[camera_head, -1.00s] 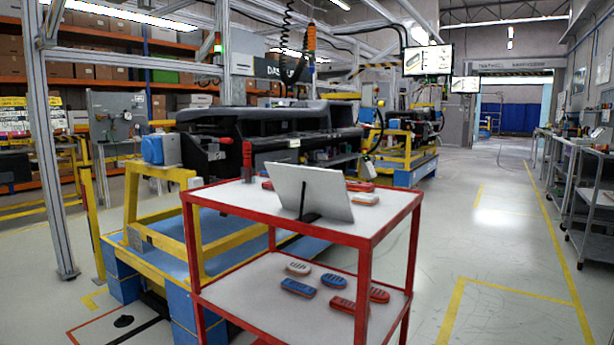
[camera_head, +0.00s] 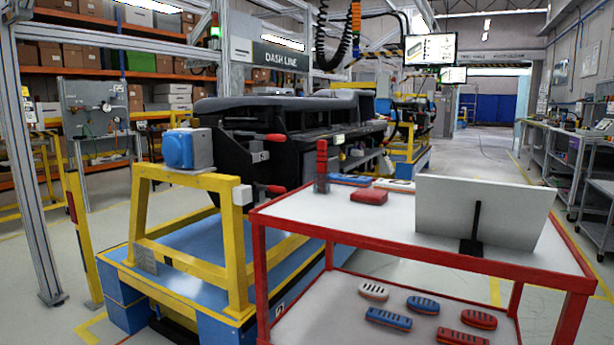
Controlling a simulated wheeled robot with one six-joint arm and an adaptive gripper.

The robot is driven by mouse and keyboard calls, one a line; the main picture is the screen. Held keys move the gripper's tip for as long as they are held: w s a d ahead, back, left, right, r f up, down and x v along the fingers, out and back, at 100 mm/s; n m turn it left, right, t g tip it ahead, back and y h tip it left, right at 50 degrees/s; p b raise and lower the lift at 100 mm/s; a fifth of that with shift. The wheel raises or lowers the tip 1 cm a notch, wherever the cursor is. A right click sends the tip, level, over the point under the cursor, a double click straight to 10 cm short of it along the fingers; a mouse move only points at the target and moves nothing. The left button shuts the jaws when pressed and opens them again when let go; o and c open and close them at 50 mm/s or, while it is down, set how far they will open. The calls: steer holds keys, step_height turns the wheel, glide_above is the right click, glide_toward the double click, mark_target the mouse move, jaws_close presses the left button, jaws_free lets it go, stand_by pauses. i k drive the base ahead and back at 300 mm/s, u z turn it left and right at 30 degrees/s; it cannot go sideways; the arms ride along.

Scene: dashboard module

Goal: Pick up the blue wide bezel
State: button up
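Several bezels lie on a red-framed cart with white shelves. On the lower shelf (camera_head: 345,300) there is a longer blue bezel with slots (camera_head: 388,319) at the front left and a smaller, rounded blue bezel (camera_head: 423,305) behind it to the right. On the upper shelf (camera_head: 380,222) a blue bezel (camera_head: 350,180) lies at the back, partly hidden by a red block-like piece (camera_head: 369,197). I cannot tell for sure which blue one is the wide bezel. My gripper is not in view.
A grey panel on a black stand (camera_head: 484,212) covers much of the upper shelf. Red bezels (camera_head: 478,319) and a white one (camera_head: 373,291) share the lower shelf. A yellow frame on a blue base (camera_head: 190,240) stands left of the cart.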

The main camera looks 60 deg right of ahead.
mark_target(343, 179)
steer(key=i, duration=1)
steer(key=z, duration=2)
